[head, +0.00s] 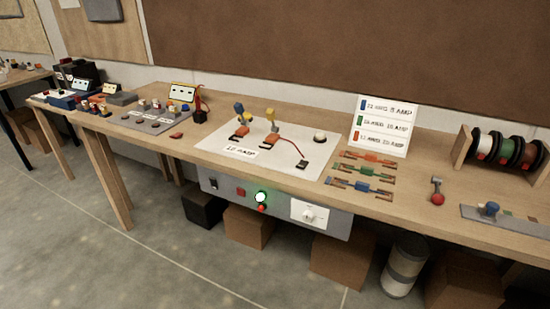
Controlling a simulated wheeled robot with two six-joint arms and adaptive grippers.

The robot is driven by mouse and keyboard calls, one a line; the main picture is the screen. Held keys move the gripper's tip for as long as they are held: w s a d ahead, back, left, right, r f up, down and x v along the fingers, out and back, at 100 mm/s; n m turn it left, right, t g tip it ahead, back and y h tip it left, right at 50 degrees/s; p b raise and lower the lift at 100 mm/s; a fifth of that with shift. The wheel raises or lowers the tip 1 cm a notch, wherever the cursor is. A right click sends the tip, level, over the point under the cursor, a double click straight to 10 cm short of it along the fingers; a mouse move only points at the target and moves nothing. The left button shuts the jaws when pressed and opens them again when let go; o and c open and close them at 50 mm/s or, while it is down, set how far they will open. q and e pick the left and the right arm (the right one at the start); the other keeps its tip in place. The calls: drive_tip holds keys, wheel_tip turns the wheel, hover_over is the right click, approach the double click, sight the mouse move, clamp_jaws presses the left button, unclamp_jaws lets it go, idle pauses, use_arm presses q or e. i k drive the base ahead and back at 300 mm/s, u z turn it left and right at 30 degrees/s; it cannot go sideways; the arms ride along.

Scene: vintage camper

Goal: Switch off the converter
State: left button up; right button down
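A grey unit (284,207), which looks like the converter, is mounted under the front edge of the wooden workbench. Its front face carries a black switch (213,184) at the left and a small red square part (240,191) beside it. A green light (260,197) is glowing near the middle, with a red round part (262,208) just under it. A white plate with a knob (308,215) sits at the right. The switch and knob positions are too small to read. Neither of my grippers is in view.
The workbench (345,132) holds a white board (225,137) with wired parts, coloured connectors (362,187), a sign (383,124) and wire spools (507,150). Brown boxes (340,262) and a grey cylinder (405,265) stand underneath. The floor in front (180,255) is clear.

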sight(213, 181)
drive_tip(key=k, duration=1.35)
drive_tip(key=u, duration=0.65)
drive_tip(key=i, duration=1.7)
drive_tip(key=z, duration=0.95)
drive_tip(key=i, duration=0.55)
drive_tip(key=z, duration=0.6)
